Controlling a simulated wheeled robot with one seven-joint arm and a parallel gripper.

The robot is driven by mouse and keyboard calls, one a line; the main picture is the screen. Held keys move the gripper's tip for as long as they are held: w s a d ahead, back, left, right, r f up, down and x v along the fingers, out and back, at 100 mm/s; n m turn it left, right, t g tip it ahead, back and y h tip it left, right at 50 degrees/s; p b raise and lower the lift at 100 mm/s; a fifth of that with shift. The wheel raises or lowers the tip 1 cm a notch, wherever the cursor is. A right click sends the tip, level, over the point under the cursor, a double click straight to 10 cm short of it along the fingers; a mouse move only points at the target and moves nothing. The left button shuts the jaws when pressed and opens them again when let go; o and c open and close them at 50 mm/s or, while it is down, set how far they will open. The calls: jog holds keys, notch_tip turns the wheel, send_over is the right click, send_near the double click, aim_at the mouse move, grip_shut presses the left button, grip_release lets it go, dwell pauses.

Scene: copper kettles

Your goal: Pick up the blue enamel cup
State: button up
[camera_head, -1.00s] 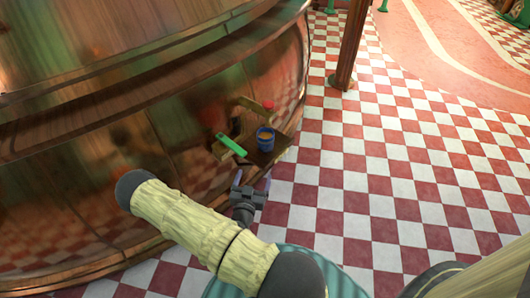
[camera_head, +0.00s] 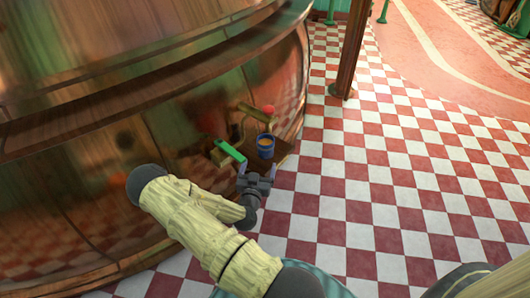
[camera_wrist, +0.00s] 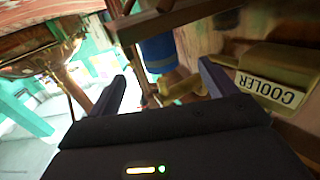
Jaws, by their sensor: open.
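The blue enamel cup (camera_head: 265,147) stands upright on a small wooden shelf (camera_head: 281,158) at the side of the big copper kettle. Something orange-brown shows inside its rim. My gripper (camera_head: 256,168) is open and empty, just in front of the cup and apart from it. In the wrist view the cup (camera_wrist: 158,54) is a blue shape beyond my gripper (camera_wrist: 160,85), a little above the gap between the two fingers.
A brass tap with a red knob (camera_head: 268,110) sits just behind the cup. A green bar (camera_head: 231,150) lies left of it; a "COOLER" label (camera_wrist: 270,88) shows on a brass part. The copper kettle (camera_head: 140,110) fills the left. Checkered floor (camera_head: 380,180) is open to the right.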

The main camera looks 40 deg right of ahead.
aim_at(264, 151)
jog(key=x, duration=0.3)
jog(key=shift+f+b, duration=0.15)
jog(key=shift+b, duration=0.25)
jog(key=shift+w+d, duration=0.2)
jog(key=shift+w, duration=0.05)
jog(key=b+x, duration=0.3)
jog(key=x, duration=0.2)
jog(key=shift+d, duration=0.15)
jog(key=shift+r, duration=0.25)
jog(key=c, duration=1.2)
jog(key=shift+o, duration=0.2)
